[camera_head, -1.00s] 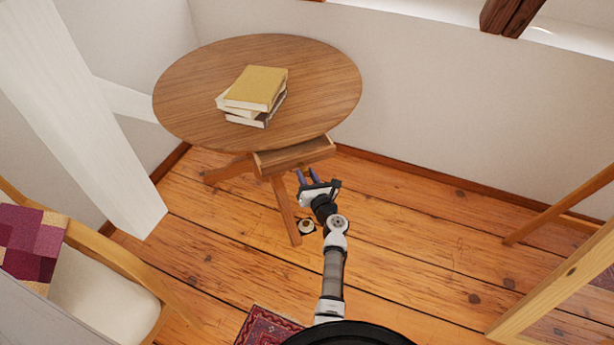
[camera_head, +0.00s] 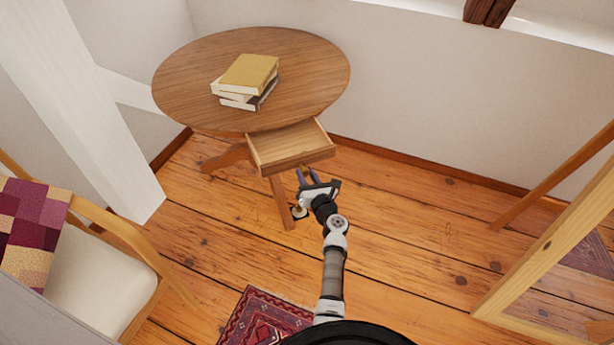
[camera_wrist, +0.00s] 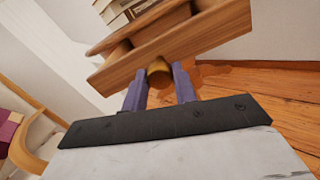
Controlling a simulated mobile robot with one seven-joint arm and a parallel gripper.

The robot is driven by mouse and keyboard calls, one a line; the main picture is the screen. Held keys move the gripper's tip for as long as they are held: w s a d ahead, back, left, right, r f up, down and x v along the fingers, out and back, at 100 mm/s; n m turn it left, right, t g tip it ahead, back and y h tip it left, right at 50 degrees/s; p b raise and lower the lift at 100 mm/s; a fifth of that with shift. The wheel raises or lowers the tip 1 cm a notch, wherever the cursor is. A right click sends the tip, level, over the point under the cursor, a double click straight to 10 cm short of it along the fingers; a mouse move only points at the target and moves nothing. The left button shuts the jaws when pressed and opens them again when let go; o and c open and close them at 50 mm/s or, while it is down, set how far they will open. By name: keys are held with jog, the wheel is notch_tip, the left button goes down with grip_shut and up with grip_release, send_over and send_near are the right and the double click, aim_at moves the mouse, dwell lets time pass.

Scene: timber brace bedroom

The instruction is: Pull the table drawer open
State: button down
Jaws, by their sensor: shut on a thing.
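The round wooden table (camera_head: 310,75) stands against the far wall. Its drawer (camera_head: 288,146) sticks out from under the front edge of the top, and its inside looks empty. The drawer front (camera_wrist: 215,33) and a round knob (camera_wrist: 158,73) show in the wrist view. My gripper (camera_head: 306,175) is just in front of the drawer front. In the wrist view, its two purple fingers (camera_wrist: 160,86) are on either side of the knob and shut on it. The tips are partly hidden against the drawer front.
A stack of books (camera_head: 247,82) lies on the tabletop. A chair (camera_head: 95,275) with a patchwork cover stands at the left, near a white post (camera_head: 85,110). A wooden frame (camera_head: 550,240) stands at the right. A red rug (camera_head: 262,320) lies in front. Bare floor lies between.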

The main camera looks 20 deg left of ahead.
jog(key=c, duration=1.1)
grip_release()
jog(key=b+v, duration=0.1)
jog(key=v, duration=1.2)
jog(key=shift+s+d, duration=0.3)
